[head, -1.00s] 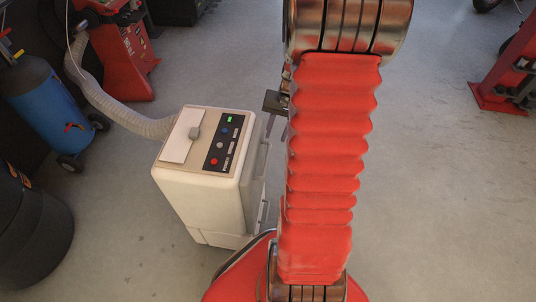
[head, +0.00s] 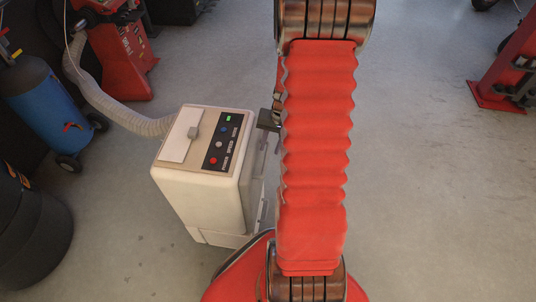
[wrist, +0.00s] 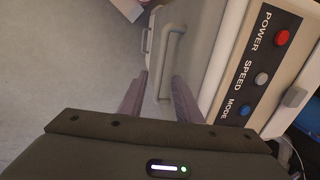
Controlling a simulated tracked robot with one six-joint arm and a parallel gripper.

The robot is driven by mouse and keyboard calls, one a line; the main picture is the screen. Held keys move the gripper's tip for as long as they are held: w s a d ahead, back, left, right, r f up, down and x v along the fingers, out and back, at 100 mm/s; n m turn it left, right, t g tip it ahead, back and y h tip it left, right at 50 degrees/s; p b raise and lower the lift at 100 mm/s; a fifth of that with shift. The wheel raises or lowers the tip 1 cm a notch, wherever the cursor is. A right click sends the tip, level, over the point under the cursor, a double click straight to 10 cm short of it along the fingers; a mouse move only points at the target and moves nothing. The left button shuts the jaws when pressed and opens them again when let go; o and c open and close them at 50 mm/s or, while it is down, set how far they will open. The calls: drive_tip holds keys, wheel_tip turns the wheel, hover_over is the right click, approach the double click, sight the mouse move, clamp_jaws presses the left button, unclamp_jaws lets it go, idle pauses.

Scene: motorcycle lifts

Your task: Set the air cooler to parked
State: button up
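The air cooler (head: 205,208) is a beige upright box at left of centre in the head view. Its sloped top has a dark panel (head: 222,146) with red, pale and blue buttons and a lit green indicator, beside a pale plate with a grey knob (head: 193,132). The wrist view shows the buttons labelled POWER (wrist: 282,38), SPEED and MODE. A bar handle (wrist: 171,55) is on the cooler's side. My gripper (wrist: 158,88) is open; the handle shows between its fingers, but depth is unclear. In the head view my arm mostly hides the gripper (head: 268,122).
A ribbed hose (head: 120,113) runs from behind the cooler to the upper left. A blue cylinder (head: 45,105), a red machine (head: 122,60) and a black drum (head: 30,235) stand at left. A red lift post (head: 505,75) is at upper right.

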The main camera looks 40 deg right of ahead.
sight(266, 158)
drive_tip(key=shift+w+a+f, duration=0.1)
drive_tip(key=shift+w+f, duration=0.05)
drive_tip(key=shift+f, duration=0.8)
drive_tip(key=shift+w+a+f, duration=0.15)
drive_tip(key=shift+f, duration=0.8)
drive_tip(key=shift+w+a+f, duration=0.1)
drive_tip(key=shift+w+f, duration=0.05)
drive_tip(key=shift+f, duration=0.8)
drive_tip(key=shift+c, duration=0.5)
clamp_jaws()
